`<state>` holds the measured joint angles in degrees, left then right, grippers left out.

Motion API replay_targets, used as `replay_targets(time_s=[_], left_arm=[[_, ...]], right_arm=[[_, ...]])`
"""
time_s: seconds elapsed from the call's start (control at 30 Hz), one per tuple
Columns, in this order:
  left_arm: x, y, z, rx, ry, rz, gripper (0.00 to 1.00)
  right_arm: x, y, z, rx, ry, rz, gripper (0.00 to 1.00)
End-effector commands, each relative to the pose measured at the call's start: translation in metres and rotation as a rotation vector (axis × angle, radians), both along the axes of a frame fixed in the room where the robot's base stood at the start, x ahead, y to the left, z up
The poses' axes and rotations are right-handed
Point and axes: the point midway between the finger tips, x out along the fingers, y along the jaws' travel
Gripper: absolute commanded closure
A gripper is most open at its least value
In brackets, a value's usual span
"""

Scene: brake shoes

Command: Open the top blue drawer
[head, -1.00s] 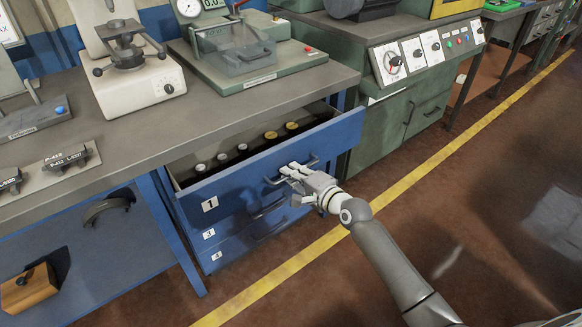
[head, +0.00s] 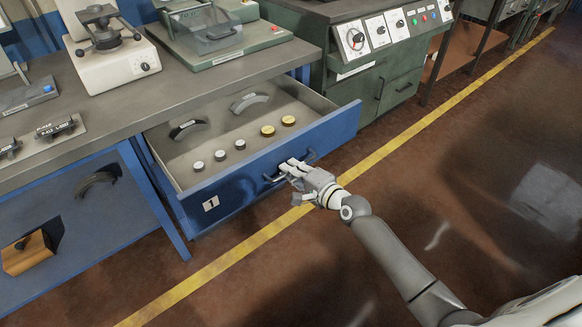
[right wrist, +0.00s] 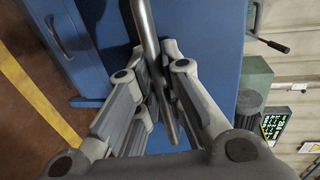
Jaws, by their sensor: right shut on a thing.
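The top blue drawer (head: 240,178), labelled 1, is pulled well out from under the workbench. Its inside shows two curved brake shoes (head: 250,102) at the back, and silver and gold round pieces (head: 267,130) nearer the front. My right gripper (head: 290,172) is at the drawer's front and shut on the bar handle (head: 310,157). In the right wrist view the handle bar (right wrist: 150,50) runs between the fingers of my right gripper (right wrist: 158,85), with the blue drawer front behind. My left gripper is not in view.
The grey workbench (head: 95,118) carries a white device (head: 110,55) and a green machine (head: 218,40). A green cabinet with dials (head: 370,75) stands to the right of the drawer. The floor in front, past the yellow line (head: 400,145), is clear.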

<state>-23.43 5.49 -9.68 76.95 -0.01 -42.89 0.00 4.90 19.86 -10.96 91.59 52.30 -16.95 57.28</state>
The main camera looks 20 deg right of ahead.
Motion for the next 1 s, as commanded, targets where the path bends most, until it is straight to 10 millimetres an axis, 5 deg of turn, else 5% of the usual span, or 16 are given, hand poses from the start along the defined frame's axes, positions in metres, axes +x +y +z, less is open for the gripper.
replay_targets(time_s=[0.37, 0.4, 0.57, 1.0], left_arm=[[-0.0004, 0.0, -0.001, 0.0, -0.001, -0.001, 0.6], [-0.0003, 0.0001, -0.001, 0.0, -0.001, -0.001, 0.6], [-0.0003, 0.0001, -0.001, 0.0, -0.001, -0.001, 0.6], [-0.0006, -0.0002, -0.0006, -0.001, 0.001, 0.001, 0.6]], right_arm=[[-0.001, 0.0009, -0.0009, 0.0, 0.002, 0.003, 1.0], [-0.001, 0.0009, -0.0009, 0.0, 0.002, 0.003, 0.88], [-0.0008, 0.0007, -0.0005, 0.0, 0.001, 0.002, 0.68], [-0.008, -0.0024, 0.0014, 0.001, -0.001, 0.001, 0.68]])
